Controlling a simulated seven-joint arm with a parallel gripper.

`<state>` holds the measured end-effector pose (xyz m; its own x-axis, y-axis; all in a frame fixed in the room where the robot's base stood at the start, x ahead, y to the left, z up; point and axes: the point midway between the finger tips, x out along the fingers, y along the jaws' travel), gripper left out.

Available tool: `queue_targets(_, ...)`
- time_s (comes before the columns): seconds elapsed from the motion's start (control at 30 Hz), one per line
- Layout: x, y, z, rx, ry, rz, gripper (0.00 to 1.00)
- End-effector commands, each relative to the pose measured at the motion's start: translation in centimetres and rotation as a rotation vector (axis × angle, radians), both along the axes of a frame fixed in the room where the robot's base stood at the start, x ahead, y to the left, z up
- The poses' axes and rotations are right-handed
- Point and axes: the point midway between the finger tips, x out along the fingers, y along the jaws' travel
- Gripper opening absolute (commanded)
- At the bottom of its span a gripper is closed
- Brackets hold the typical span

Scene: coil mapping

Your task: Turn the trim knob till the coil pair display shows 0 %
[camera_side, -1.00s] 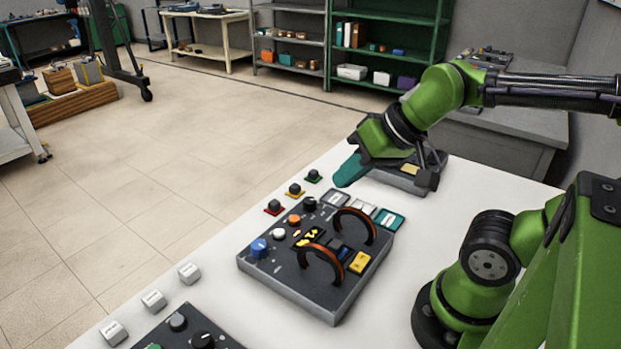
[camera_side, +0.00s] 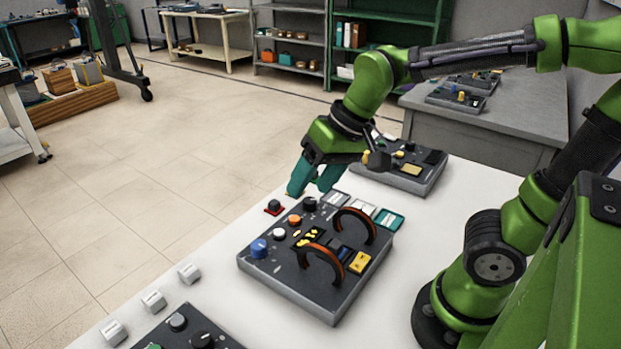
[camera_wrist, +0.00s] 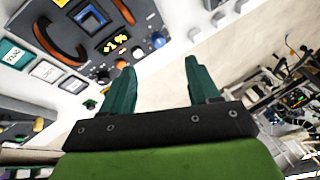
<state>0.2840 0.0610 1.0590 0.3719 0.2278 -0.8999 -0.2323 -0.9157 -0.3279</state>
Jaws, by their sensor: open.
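The dark panel (camera_side: 290,290) carries two arched copper coils (camera_side: 322,262) and a display with yellow digits (camera_side: 312,234). In the wrist view the display (camera_wrist: 116,43) seems to read a small percentage, perhaps with a 1; its sign is unclear. Black (camera_side: 309,204), orange (camera_side: 294,220), white (camera_side: 279,234) and blue (camera_side: 259,248) knobs line the panel's left edge; I cannot read which is the trim knob. My gripper (camera_side: 311,188) is open and empty, above and just beyond the black knob. Its teal fingers (camera_wrist: 162,75) point toward the panel's knob edge.
A red-based button (camera_side: 274,206) stands on the white table left of the panel. Other dark panels sit behind (camera_side: 405,175) and in front (camera_side: 185,335). Several small white blocks (camera_side: 153,300) line the left edge. Bare table lies right of the panel.

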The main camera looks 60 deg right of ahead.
Motion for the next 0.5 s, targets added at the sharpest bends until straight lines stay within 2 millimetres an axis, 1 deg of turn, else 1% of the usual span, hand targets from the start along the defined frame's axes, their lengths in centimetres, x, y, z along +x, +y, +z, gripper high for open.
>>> queue_targets(0.03,1.6,0.7,-0.4,-0.005,0.064,-0.002,0.6)
queue_targets(0.1,3.7,1.4,-0.9,-0.016,0.142,-0.031,0.6)
queue_targets(0.3,9.0,3.0,-2.7,-0.099,0.328,-0.178,0.6)
queue_targets(0.4,11.0,3.5,-3.1,-0.143,0.383,-0.278,0.6)
queue_targets(0.47,11.9,3.4,-2.8,-0.157,0.4,-0.342,0.6)
queue_targets(0.5,12.3,3.2,-2.4,-0.158,0.407,-0.384,0.6)
